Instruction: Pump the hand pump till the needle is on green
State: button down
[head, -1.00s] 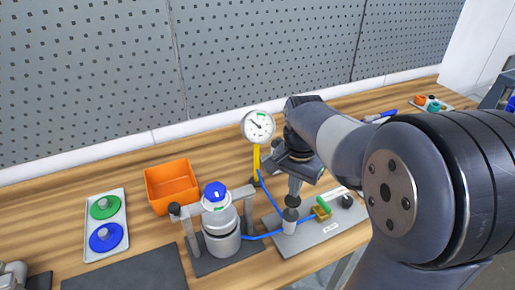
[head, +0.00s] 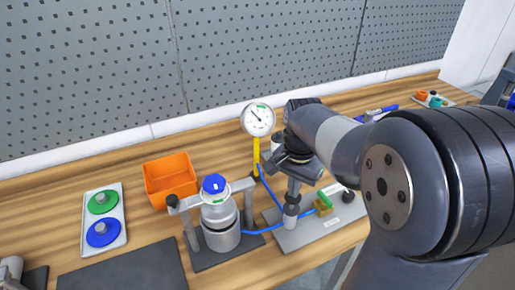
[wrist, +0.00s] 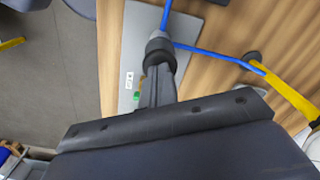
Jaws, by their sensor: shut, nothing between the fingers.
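The hand pump (head: 290,216) is a short grey cylinder with a dark knob (head: 292,199) on top, standing on a grey plate (head: 312,235). My gripper (head: 294,188) is shut with nothing between its fingers, pointing down on top of the knob and apparently touching it. In the wrist view the shut fingers (wrist: 157,72) meet the dark knob (wrist: 158,47). The round white gauge (head: 257,119) stands on a yellow post behind. Its needle points up and left, short of the green band at the top. The pump's lower body is partly hidden in the wrist view.
A brass valve with a green handle (head: 325,199) and a black knob (head: 347,197) sit right of the pump. Blue hose (head: 262,229) runs to a grey vessel (head: 220,235) with a blue cap. An orange bin (head: 170,180) and a tray of discs (head: 122,241) stand left.

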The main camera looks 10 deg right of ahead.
jog(key=shift+f+b, duration=0.85)
jog(key=shift+f, duration=0.65)
notch_tip(320, 180, up, 6)
jog(key=p, duration=0.5)
jog(key=shift+f, duration=0.1)
jog(key=shift+f+b, duration=1.9)
jog(key=shift+f, duration=0.9)
jog(key=shift+r+p, duration=2.4)
jog(key=shift+r, duration=0.45)
